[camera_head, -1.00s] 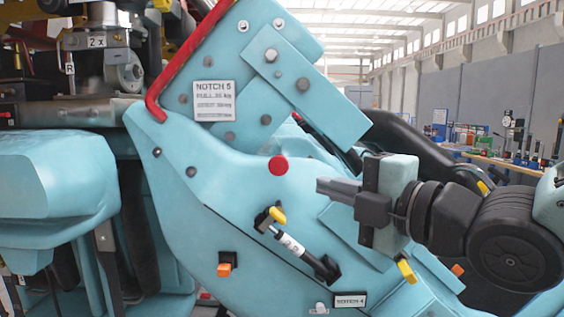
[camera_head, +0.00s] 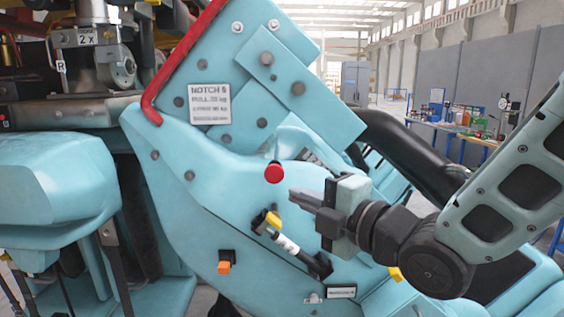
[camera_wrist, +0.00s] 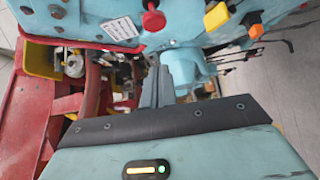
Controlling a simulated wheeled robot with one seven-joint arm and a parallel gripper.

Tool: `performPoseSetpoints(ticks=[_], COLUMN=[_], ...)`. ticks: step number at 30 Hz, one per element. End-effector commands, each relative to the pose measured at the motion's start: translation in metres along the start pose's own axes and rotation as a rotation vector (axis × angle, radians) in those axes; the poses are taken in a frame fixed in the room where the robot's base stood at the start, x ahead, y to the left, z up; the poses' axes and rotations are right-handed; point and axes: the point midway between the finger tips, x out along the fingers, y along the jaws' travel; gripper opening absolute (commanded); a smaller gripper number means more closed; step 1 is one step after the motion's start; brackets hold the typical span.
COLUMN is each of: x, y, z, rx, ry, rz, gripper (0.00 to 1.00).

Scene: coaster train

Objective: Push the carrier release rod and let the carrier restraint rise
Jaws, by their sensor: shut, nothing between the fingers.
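A red round knob (camera_head: 274,172) stands out from the light-blue side panel (camera_head: 190,215) of the carrier; it also shows in the wrist view (camera_wrist: 153,19). I cannot tell for certain which part is the release rod. My gripper (camera_head: 292,196) is shut and empty, its tips pointing left, just below and right of the red knob, apparently apart from it. In the wrist view its grey fingers (camera_wrist: 155,88) point up toward the knob. A black padded bar (camera_head: 412,158), perhaps part of the restraint, slopes behind my arm.
A yellow-tipped lever (camera_head: 273,220) with a small damper (camera_head: 288,244) sits below the knob, and an orange knob (camera_head: 224,267) is lower left. A red bent tube (camera_head: 180,62) edges the upper panel. A blue seat (camera_head: 50,190) is at left. Workbenches stand far behind.

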Motion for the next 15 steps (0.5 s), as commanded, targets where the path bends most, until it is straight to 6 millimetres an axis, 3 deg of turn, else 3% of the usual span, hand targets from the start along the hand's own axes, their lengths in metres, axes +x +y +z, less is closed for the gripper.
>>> performPoseSetpoints(ticks=[6, 15], x=[0.006, 0.061], y=[0.005, 0.003], z=[0.000, 0.007], rx=[-0.001, -0.002], ry=[-0.005, -0.007], rz=[-0.005, -0.002], gripper=[0.00, 0.00])
